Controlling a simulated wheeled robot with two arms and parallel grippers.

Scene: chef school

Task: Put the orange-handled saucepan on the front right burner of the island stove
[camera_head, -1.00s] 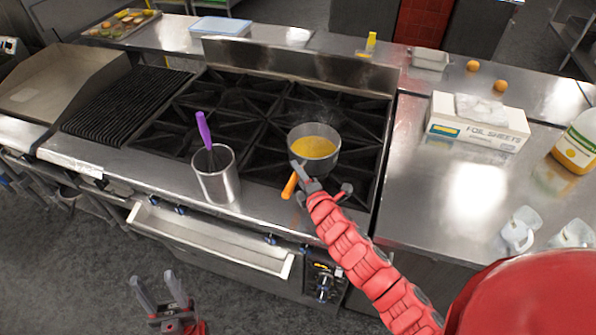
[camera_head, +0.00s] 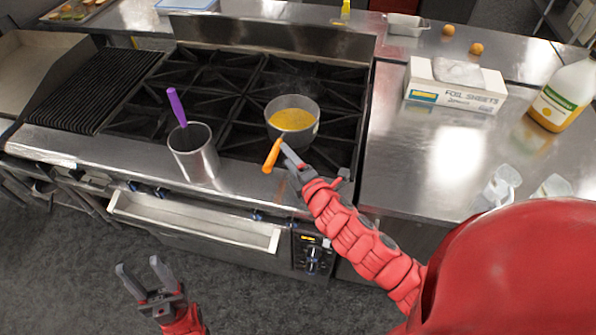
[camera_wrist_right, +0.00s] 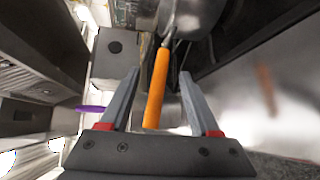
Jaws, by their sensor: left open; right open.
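The saucepan (camera_head: 293,135) holds a yellow liquid and sits upright on the front right part of the black stove grates (camera_head: 240,110). Its orange handle (camera_head: 271,156) points toward the front edge of the stove. My right gripper (camera_head: 285,159) is open beside the handle in the head view. In the right wrist view the orange handle (camera_wrist_right: 157,88) lies between the spread fingers of the right gripper (camera_wrist_right: 160,76), with gaps on both sides. My left gripper (camera_head: 139,265) is open and empty, low in front of the stove.
A metal canister (camera_head: 195,160) with a purple-handled tool (camera_head: 177,107) stands on the stove's front ledge, left of the pan. A foil sheets box (camera_head: 455,90), a jug (camera_head: 562,95) and white items (camera_head: 500,185) are on the right counter. A ribbed grill (camera_head: 85,90) is at left.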

